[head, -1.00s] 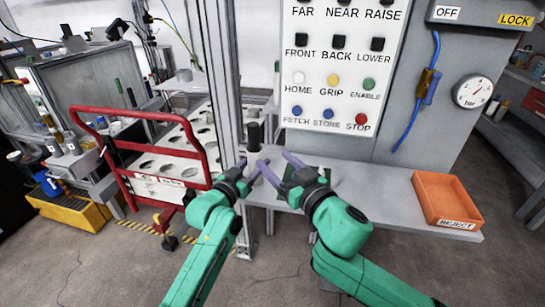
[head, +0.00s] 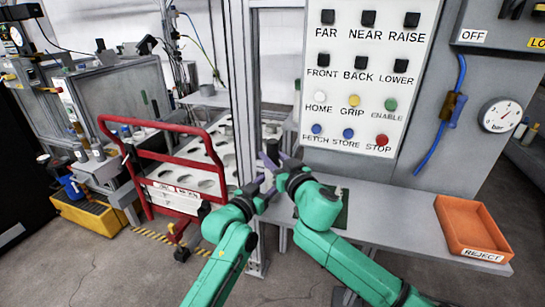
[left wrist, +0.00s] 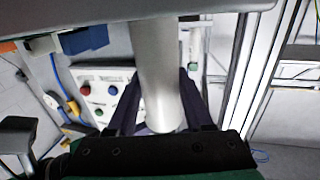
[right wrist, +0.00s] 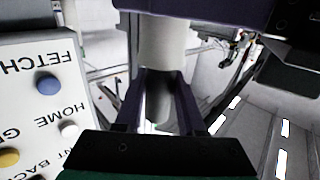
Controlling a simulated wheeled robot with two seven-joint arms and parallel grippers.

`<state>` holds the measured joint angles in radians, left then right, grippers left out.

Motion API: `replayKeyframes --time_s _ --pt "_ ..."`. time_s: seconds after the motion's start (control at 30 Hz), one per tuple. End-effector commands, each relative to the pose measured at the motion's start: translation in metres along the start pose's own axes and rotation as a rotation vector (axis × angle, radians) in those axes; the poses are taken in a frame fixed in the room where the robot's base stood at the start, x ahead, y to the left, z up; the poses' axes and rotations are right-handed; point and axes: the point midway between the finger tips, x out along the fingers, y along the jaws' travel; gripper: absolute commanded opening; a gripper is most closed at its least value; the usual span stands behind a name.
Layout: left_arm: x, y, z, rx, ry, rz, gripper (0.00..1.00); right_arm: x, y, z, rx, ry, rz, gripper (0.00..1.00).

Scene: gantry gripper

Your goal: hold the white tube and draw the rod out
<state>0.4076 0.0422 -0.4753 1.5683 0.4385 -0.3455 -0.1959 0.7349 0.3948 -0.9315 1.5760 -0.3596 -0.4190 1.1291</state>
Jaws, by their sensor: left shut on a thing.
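The white tube (left wrist: 158,60) runs between the fingers of my left gripper (left wrist: 160,112) in the left wrist view, and they are shut on it. A pale tube (right wrist: 163,45) also shows in the right wrist view, just beyond the fingers of my right gripper (right wrist: 162,95). Those fingers stand close on either side of a grey shape; contact is unclear. In the head view my left gripper (head: 258,188) and right gripper (head: 283,165) are close together. A dark upright piece (head: 271,149) rises by the right fingers. I cannot make out the rod for certain.
The button panel (head: 352,85) stands behind and right of the grippers. The grey bench (head: 395,215) carries an orange reject tray (head: 472,225) at right. A red-handled cart (head: 165,190) stands left of a metal upright (head: 238,90), close to the grippers.

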Motion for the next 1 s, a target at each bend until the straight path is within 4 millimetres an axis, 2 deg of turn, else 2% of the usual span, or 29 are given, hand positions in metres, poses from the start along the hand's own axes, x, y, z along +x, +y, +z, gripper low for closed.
replayKeyframes --time_s 0.03,0.07,0.1,0.27,0.7,1.0 --pt "0.000 0.000 0.001 0.000 -0.002 0.000 0.00 0.000 0.000 0.000 0.000 0.000 0.000 0.13" --pt "0.000 0.000 0.001 0.000 -0.002 0.000 0.00 0.000 0.000 0.000 0.000 0.000 0.000 0.02" --pt "0.000 0.000 0.001 0.000 -0.002 0.000 0.00 0.000 0.000 0.000 0.000 0.000 0.000 0.00" --pt "0.000 0.000 0.001 0.000 -0.002 0.000 0.00 0.000 0.000 -0.003 -0.001 0.003 0.000 0.00" --pt "0.000 0.000 0.002 0.000 -0.005 0.000 0.00 -0.001 0.000 -0.031 -0.001 0.007 0.000 0.00" --pt "0.000 0.000 0.003 -0.001 -0.006 0.000 0.00 0.000 0.000 -0.033 -0.001 0.005 0.000 0.00"
